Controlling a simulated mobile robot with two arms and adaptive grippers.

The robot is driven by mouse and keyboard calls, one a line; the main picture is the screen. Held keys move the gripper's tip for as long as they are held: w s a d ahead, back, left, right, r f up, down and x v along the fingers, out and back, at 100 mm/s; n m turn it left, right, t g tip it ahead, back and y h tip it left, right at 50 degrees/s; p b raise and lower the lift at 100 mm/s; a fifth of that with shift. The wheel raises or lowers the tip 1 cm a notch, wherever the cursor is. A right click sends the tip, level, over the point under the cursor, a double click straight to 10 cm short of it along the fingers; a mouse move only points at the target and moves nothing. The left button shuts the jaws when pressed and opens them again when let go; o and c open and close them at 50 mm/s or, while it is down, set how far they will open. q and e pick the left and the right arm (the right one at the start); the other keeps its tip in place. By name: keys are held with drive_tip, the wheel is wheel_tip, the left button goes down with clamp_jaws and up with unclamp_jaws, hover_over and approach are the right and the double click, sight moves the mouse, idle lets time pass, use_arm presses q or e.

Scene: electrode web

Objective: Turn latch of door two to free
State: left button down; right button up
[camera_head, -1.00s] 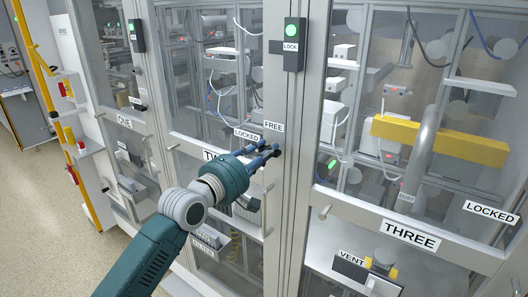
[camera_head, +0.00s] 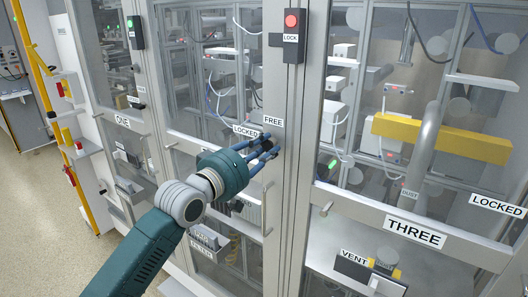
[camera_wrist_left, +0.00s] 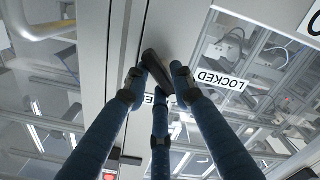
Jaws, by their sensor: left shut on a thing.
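The left gripper (camera_head: 266,150) is at the right edge of door two, just below the FREE sign (camera_head: 273,121) and the LOCKED sign (camera_head: 246,131). In the left wrist view its blue fingers (camera_wrist_left: 158,95) close around the dark latch handle (camera_wrist_left: 155,66). The LOCKED sign (camera_wrist_left: 222,80) lies to the right there, and the FREE sign (camera_wrist_left: 149,99) is partly hidden behind the fingers. The gripper hides most of the latch in the head view, so I cannot tell its exact angle. My right gripper is out of view.
A lock box (camera_head: 291,35) with a red light stands above, on the post beside door two. Door three's label (camera_head: 415,232) and LOCKED sign (camera_head: 497,206) are to the right. Door one's label (camera_head: 122,120) is left.

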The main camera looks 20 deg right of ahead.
use_arm(q)
drive_tip(key=m+b, duration=0.1)
drive_tip(key=m, duration=0.3)
drive_tip(key=shift+s+m, duration=0.1)
drive_tip(key=shift+m, duration=0.2)
drive_tip(key=m+b, duration=0.1)
drive_tip(key=m, duration=0.3)
drive_tip(key=shift+d+f, duration=0.1)
drive_tip(key=shift+m, duration=0.3)
drive_tip(key=c, duration=1.6)
unclamp_jaws()
drive_tip(key=shift+s, duration=0.1)
drive_tip(key=shift+o, duration=0.2)
drive_tip(key=shift+f, duration=0.1)
drive_tip(key=v, duration=1.2)
